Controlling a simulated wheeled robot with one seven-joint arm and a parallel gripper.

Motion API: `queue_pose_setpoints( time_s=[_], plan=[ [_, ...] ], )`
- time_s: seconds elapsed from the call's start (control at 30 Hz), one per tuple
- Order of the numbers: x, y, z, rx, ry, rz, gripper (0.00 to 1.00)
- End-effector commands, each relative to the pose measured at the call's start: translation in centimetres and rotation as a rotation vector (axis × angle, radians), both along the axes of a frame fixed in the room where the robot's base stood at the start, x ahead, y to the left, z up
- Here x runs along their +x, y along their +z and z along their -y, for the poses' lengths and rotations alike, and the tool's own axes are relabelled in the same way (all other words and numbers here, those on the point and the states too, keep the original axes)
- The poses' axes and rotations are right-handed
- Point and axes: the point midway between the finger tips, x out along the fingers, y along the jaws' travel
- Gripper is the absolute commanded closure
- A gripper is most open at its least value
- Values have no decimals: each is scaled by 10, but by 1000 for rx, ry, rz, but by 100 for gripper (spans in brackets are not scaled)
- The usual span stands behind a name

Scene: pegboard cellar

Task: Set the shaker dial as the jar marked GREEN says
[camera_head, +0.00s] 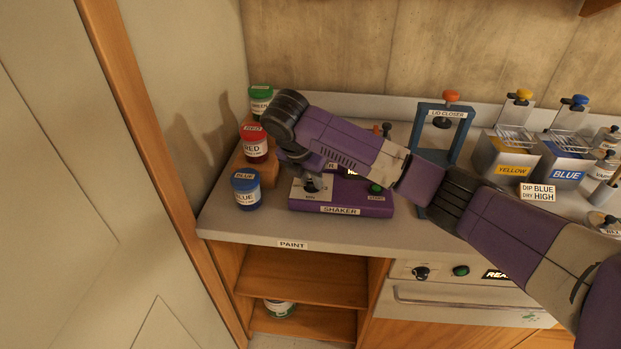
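The jar marked GREEN (260,104) stands at the back left of the counter with a green lid. The smaller print on its label is too small to read. The purple shaker (341,211) sits right of the jars, with a dial (313,184) on a pale plate at its front left. My purple and grey arm reaches in from the right over the shaker and hides part of its top. My gripper (307,171) points down right above or at the dial. Its fingers are mostly hidden, and I cannot tell whether they touch the dial or are open.
The RED jar (254,146) and BLUE jar (246,193) stand left of the shaker. The blue lid closer (445,113) is behind my arm. YELLOW (512,169) and BLUE (565,176) bins stand at right. A pale cabinet side (70,190) bounds the left.

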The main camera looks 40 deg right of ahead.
Motion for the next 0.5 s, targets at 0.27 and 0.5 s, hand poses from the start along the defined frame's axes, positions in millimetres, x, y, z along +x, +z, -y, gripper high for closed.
queue_pose_setpoints(
  time_s=[0.27,0.5],
  plan=[
    [0,0,0,0,-6,-2,100],
    [0,2,-1,2,-74,-2,100]
  ],
)
